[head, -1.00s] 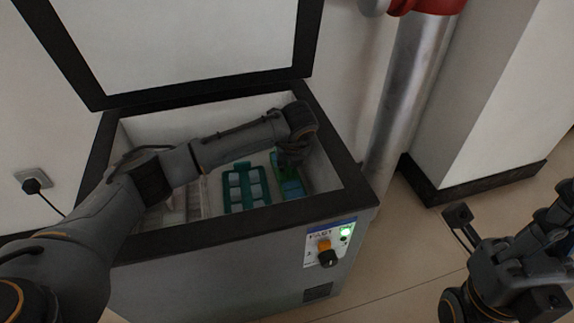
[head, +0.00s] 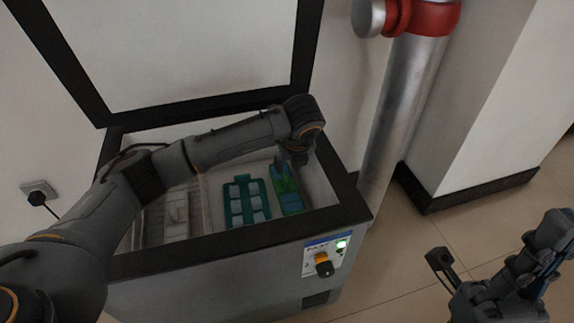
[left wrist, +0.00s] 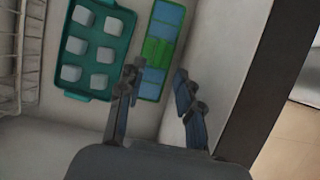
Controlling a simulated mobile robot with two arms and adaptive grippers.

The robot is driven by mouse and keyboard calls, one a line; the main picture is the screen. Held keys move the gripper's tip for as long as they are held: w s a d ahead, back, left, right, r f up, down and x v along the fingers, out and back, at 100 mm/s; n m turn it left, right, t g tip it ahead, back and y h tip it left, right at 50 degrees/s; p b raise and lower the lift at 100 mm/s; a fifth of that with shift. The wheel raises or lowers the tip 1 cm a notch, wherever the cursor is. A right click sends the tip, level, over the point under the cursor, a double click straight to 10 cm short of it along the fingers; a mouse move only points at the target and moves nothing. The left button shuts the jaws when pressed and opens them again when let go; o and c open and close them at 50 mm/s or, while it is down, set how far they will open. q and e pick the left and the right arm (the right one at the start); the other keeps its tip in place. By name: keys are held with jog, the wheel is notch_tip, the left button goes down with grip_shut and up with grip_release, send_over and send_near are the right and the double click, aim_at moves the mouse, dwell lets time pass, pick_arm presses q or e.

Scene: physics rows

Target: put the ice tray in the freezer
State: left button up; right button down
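The chest freezer (head: 220,240) stands open with its lid raised. On its floor lies a teal tray (head: 234,208) of pale cubes; it also shows in the left wrist view (left wrist: 84,88). Right of it lies a narrow green and blue tray (head: 291,202), also in the left wrist view (left wrist: 158,48). I cannot tell which one the task means. My left gripper (left wrist: 160,80) is open and empty, its fingers apart just beside the near end of the narrow tray; in the head view the gripper (head: 291,165) partly hides that tray. My right gripper (head: 475,295), outside the freezer, has its fingers spread, partly cut off.
A pale wire basket (head: 175,215) fills the freezer's left side. The freezer's right wall (left wrist: 225,60) is close to my left gripper. A metal pipe with a red collar (head: 405,110) and a wall corner stand to the right. Open floor lies before them.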

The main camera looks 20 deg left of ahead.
pick_arm(q)
jog(key=shift+p+v, duration=0.35)
jog(key=shift+v, duration=1.25)
